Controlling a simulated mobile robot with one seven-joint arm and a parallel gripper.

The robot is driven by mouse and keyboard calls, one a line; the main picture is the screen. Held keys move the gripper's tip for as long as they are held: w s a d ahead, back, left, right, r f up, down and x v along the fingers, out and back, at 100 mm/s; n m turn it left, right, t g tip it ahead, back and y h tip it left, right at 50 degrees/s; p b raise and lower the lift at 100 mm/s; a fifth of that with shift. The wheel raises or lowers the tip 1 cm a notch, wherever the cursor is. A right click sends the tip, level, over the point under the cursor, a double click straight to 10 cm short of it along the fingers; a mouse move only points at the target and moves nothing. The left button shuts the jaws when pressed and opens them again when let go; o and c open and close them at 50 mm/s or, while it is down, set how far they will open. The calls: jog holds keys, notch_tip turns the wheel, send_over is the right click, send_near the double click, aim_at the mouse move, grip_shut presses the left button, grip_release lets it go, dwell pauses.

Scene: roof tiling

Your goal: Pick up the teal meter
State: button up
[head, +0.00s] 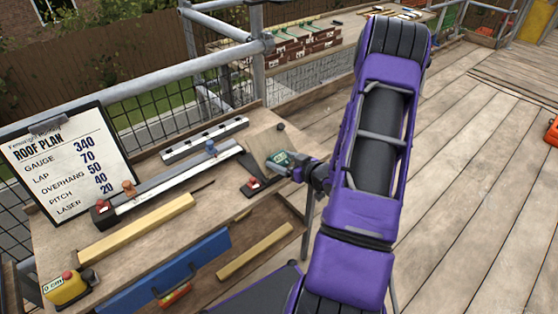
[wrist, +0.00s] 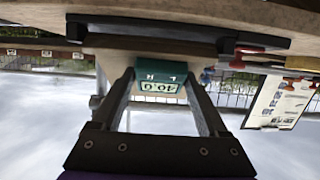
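The teal meter (head: 283,159) is at the right end of the workbench, right at my gripper's tips in the head view. In the wrist view the teal meter (wrist: 160,87) sits between the two fingers, with its display upside down and seeming to read 40.0. My gripper (head: 297,168) reaches in from the right. Its dark fingers (wrist: 160,80) straddle the meter's sides close to the tips. I cannot tell whether they press on it or leave a slim gap. The meter's underside is hidden.
The workbench (head: 235,205) holds a grey straightedge (head: 170,178), a wooden batten (head: 135,228), a yellow tape measure (head: 68,288) and a small dark red-topped tool (head: 254,186). A roof plan board (head: 68,165) stands at the left. The deck (head: 470,190) at the right is mostly clear.

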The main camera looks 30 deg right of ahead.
grip_shut()
